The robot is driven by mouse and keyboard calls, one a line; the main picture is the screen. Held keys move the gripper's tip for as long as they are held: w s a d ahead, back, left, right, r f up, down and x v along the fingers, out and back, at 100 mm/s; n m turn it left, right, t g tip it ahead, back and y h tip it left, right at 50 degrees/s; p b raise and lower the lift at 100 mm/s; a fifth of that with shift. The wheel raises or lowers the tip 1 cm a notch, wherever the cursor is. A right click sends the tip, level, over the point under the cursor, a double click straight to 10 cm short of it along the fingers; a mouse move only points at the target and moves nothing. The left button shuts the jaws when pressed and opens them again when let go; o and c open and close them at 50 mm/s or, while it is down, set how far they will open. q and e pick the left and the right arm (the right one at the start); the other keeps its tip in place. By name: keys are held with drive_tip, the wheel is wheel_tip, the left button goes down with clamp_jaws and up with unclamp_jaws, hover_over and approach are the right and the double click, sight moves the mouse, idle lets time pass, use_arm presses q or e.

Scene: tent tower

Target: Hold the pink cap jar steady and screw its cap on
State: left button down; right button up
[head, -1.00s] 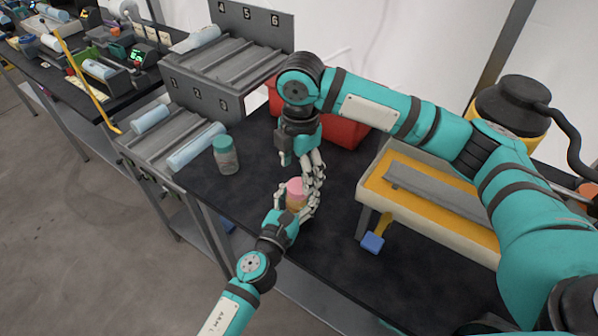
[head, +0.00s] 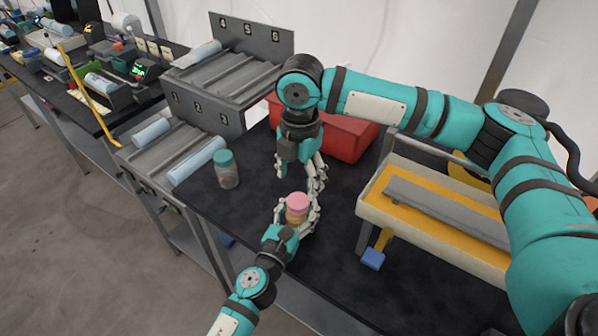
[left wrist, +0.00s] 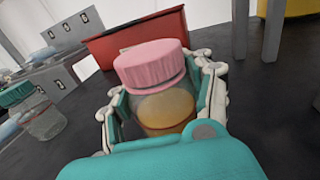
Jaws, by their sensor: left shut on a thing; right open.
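The pink cap jar (head: 296,215) stands upright on the dark table, with amber contents, and its pink cap (head: 298,202) sits on top. In the left wrist view the pink cap (left wrist: 152,65) looks slightly tilted on the clear jar body (left wrist: 163,108). I cannot tell how tightly it sits. My left gripper (head: 297,224) is shut around the jar's body; its fingers also show on both sides of the jar in the left wrist view (left wrist: 165,110). My right gripper (head: 299,174) is open and empty, pointing down above and just behind the cap, apart from it.
A teal-capped jar (head: 227,169) stands to the left on the table. Numbered roller racks (head: 205,105) are at the back left. A red bin (head: 350,135) is behind my right gripper. A yellow-lined tray (head: 430,215) stands at right, with a blue block (head: 373,259) below it.

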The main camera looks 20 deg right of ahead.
sight(298, 201)
use_arm(q)
drive_tip(key=shift+a+f, duration=0.1)
drive_tip(key=shift+f, duration=0.1)
use_arm(e)
wheel_tip(298, 201, down, 7)
drive_tip(key=shift+r, duration=0.1)
drive_tip(key=c, duration=1.2)
drive_tip(key=o, duration=1.3)
drive_tip(key=shift+c, duration=0.2)
drive_tip(key=shift+r, duration=2.2)
drive_tip(key=shift+c, duration=0.2)
wheel_tip(298, 201, up, 4)
drive_tip(key=shift+f, duration=0.2)
drive_tip(key=shift+f, duration=0.1)
